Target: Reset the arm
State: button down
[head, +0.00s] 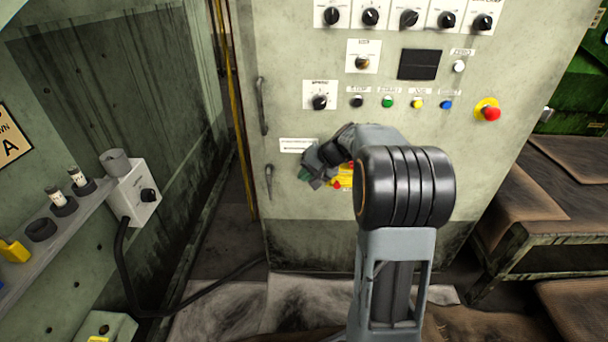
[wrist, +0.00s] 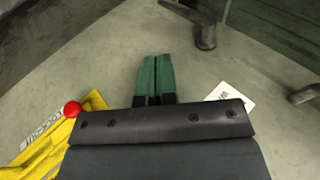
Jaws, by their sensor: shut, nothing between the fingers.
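My gripper (wrist: 155,80) shows in the wrist view with its two green fingers side by side and touching. It is shut and empty. In the head view my gripper (head: 304,176) is in front of the lower part of the grey-green control cabinet (head: 300,235), left of my raised arm. The arm hides part of the cabinet front. Just right of the gripper is a yellow lockout part (head: 344,178) with a red knob, partly hidden by the arm. It also shows at the left of the wrist view (wrist: 72,112), beside a white label.
Above the gripper are knobs, coloured buttons (head: 388,102) and a red emergency stop (head: 490,112). Cabinet handles (head: 269,182) stand close left of the gripper. A shelf (head: 80,200) with round holders is at left. A rusty bench (head: 540,200) is at right.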

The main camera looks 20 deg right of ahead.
jog(key=s+a+r+n+h+p, duration=0.2)
jog(key=s+a+r+p, duration=0.1)
jog(key=s+r+p, duration=0.5)
jog(key=s+a+r+n+g+h+p, duration=0.1)
jog(key=s+a+r+n+h+p, duration=0.1)
jog(key=s+r+p, duration=0.6)
jog(key=s+a+r+n+h+p, duration=0.2)
jog(key=s+a+r+p, duration=0.3)
jog(key=r+p, duration=1.2)
jog(key=s, duration=0.2)
jog(key=shift+s+r+g, duration=0.15)
jog(key=shift+s+g, duration=0.25)
jog(key=shift+d, duration=0.1)
